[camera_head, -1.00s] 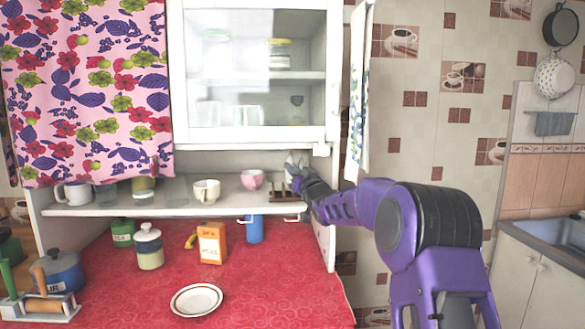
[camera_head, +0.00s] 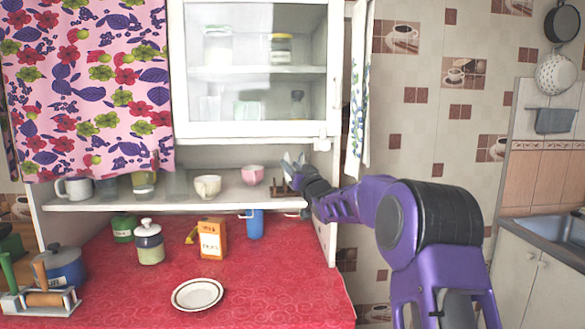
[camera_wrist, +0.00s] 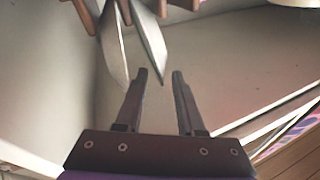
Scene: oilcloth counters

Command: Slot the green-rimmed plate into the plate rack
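The wooden plate rack (camera_head: 282,190) stands at the right end of the white shelf; its pegs (camera_wrist: 84,14) show at the top of the wrist view. Two pale plates, a left one (camera_wrist: 112,48) and a right one (camera_wrist: 149,40), stand nearly edge-on among the pegs. Their rim colours cannot be made out, so I cannot tell which is green-rimmed. My gripper (camera_wrist: 160,76) is open and empty, its fingertips just short of the plates and apart from them. In the head view it is at the rack's right side (camera_head: 308,172).
A dark-rimmed plate (camera_head: 197,294) lies flat on the red counter (camera_head: 270,290). A pink cup (camera_head: 252,175) and a cream cup (camera_head: 207,186) stand left of the rack. The cabinet (camera_head: 255,130) hangs close above, and its side panel (camera_head: 327,235) is at the right.

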